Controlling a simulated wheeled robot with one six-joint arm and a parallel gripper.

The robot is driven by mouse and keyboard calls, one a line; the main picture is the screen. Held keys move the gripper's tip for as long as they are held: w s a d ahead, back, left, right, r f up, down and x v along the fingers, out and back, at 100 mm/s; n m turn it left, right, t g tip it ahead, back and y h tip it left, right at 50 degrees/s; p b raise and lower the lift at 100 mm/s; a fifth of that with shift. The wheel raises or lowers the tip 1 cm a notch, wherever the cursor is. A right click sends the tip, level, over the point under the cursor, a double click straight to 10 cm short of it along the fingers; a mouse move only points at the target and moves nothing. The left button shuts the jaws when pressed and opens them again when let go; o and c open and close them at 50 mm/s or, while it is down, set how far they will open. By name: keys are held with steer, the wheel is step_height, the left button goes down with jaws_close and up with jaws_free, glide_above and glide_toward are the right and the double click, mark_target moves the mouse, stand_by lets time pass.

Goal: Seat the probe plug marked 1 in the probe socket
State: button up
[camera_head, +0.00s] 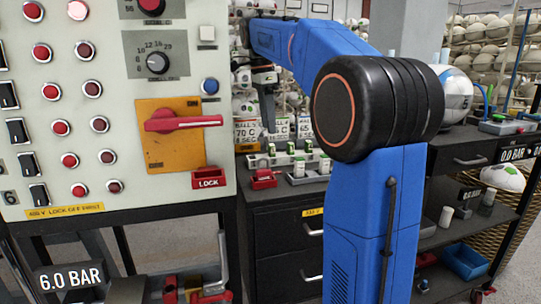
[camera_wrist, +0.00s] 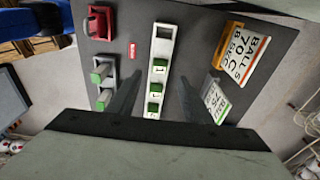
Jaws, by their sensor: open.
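My gripper (camera_wrist: 172,84) is open and empty, its two fingers on either side of a white rack (camera_wrist: 163,47) on the dark cabinet top. Several green plugs with white number labels stand in the rack. The upper plug (camera_wrist: 159,68) seems marked 1. A lower plug (camera_wrist: 154,90) lies between the fingers; its mark is too small to tell. The rack's far end has an empty opening. A red block (camera_wrist: 99,22) with an opening stands at the upper left; I cannot tell whether it is the probe socket. In the head view, my gripper (camera_head: 267,108) hangs over the cabinet, pointing down.
A grey holder (camera_wrist: 97,88) with two green-and-white cylinders stands left of the rack. A yellow sign (camera_wrist: 238,55) and a white sign (camera_wrist: 216,100) stand to its right. A control panel (camera_head: 110,120) with a red rotary handle (camera_head: 183,121) rises left of the cabinet.

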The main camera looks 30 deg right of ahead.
mark_target(272, 145)
steer(key=shift+s+d+f, duration=0.1)
steer(key=shift+d+f, duration=0.05)
steer(key=shift+f, duration=0.9)
steer(key=shift+d+f, duration=0.15)
steer(key=shift+f, duration=0.9)
steer(key=shift+s+d+f, duration=0.1)
steer(key=shift+d+f, duration=0.05)
steer(key=shift+f, duration=0.9)
steer(key=c, duration=1.1)
